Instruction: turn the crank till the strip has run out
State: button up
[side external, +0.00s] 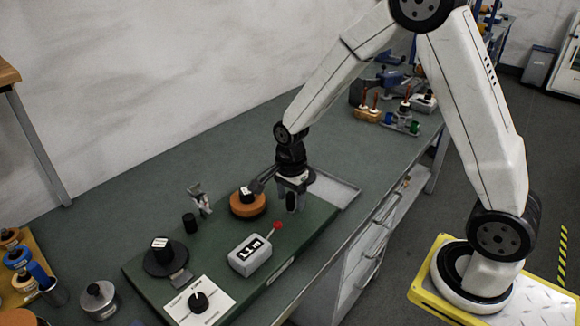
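A dark green board (222,239) on the bench carries the winding parts. An orange-brown spool (248,206) with a white-labelled hub sits near its far end. A black reel (164,262) with a white label is at the left, with a small grey piece at its front. A grey box (250,256) with a black-and-white display stands in front, with a red knob (278,225) at its right. I cannot tell which part is the crank. My gripper (278,194) is just right of the orange spool, pointing down; its finger gap is unclear. No foil strip shows clearly.
A dial on a white plate (189,311) is at the board's near end. A black cylinder (190,222) and a small upright piece (200,199) stand behind. A shallow grey tray (340,190) lies to the right. Tools stand at the far bench end; jars are at the left.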

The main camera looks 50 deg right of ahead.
dwell(0.3)
jog(key=shift+r, duration=3.5)
jog(key=shift+s, duration=0.15)
jog(key=s+f+n+t, duration=0.1)
jog(key=s+n+t, duration=0.1)
jog(key=s+n, duration=0.9)
jog(key=n, duration=0.7)
jog(key=shift+s+a+f+t, duration=0.15)
jog(key=shift+a+f+t, duration=0.15)
jog(key=shift+a+f, duration=0.1)
